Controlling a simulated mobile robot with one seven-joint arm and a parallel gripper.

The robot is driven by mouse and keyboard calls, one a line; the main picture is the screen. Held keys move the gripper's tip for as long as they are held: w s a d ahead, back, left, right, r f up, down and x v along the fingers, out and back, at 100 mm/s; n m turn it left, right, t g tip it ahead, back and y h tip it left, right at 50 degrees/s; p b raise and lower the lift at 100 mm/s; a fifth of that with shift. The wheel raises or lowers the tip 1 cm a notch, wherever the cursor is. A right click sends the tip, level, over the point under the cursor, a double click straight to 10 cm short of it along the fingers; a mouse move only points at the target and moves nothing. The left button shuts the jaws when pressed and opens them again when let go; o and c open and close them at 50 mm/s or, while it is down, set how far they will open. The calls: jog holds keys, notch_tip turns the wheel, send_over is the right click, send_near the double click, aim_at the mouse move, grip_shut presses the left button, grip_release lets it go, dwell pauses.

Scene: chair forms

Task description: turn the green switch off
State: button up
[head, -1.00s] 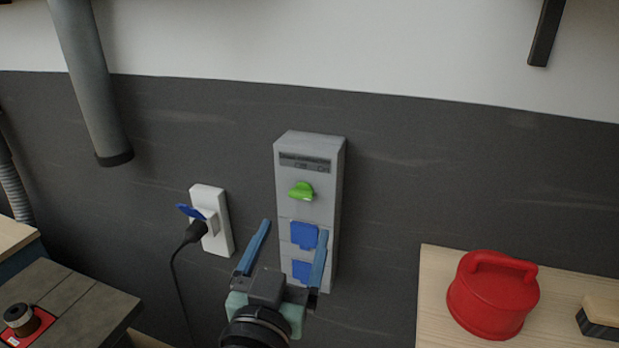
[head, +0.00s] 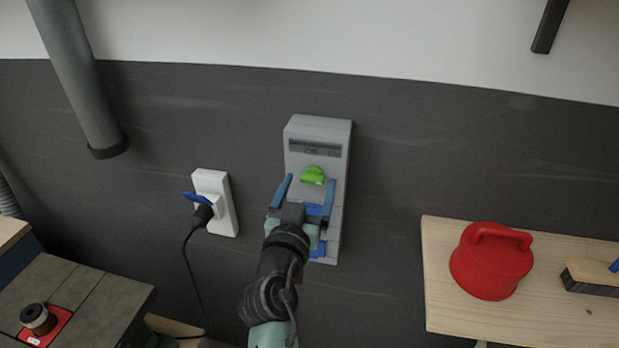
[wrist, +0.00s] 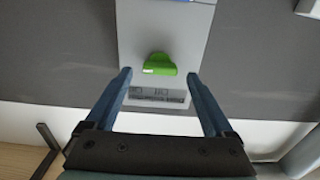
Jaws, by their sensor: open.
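The green switch (head: 312,175) is a rounded knob on the upper front of a grey wall box (head: 318,130), below a dark label strip. My gripper (head: 309,184) is open in front of the box, with its two blue fingers pointing up toward the switch, one on each side of it. In the wrist view the green switch (wrist: 160,64) shows between and just beyond the fingertips of my gripper (wrist: 159,76). I see no contact with the switch. My gripper partly hides the blue socket covers (head: 318,249) lower on the box.
A white wall outlet (head: 222,190) with a black plug and cord is to the left. A wooden shelf (head: 445,300) with a red lidded container (head: 490,265) and a brush is to the right. A dark-topped bench (head: 75,290) is at lower left.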

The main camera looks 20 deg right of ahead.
jog(key=shift+w+d, duration=0.3)
jog(key=shift+w, duration=0.1)
jog(key=c, duration=1.4)
